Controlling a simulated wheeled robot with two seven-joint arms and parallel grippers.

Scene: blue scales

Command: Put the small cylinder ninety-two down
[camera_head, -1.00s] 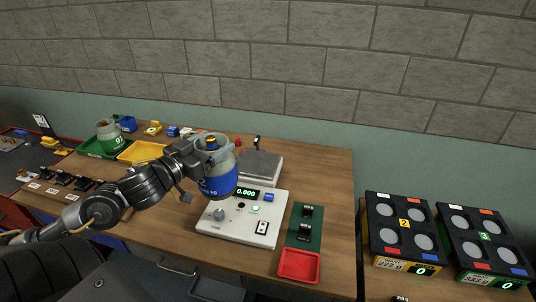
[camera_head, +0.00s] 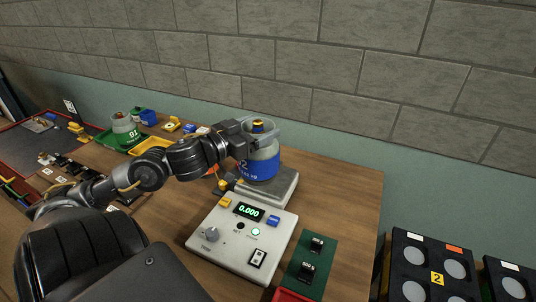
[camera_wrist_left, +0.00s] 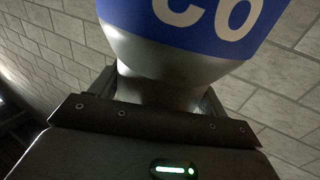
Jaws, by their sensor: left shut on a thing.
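The small cylinder ninety-two (camera_head: 262,168) is grey with a blue band and a brass top. My left gripper (camera_head: 253,137) is shut on its neck and holds it upright. In the head view it stands over the grey weighing plate (camera_head: 277,193) of the scale (camera_head: 235,247). I cannot tell whether its base touches the plate; the scale's display reads 0.000. In the left wrist view the cylinder (camera_wrist_left: 190,65) fills the top middle, with its neck between the jaws. My right gripper is not in view.
A cylinder with a green band (camera_head: 126,129) stands in a green tray at the back left, beside a yellow tray (camera_head: 152,145). Small black weights (camera_head: 317,244) sit on a green mat at the front right. The table right of the plate is clear.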

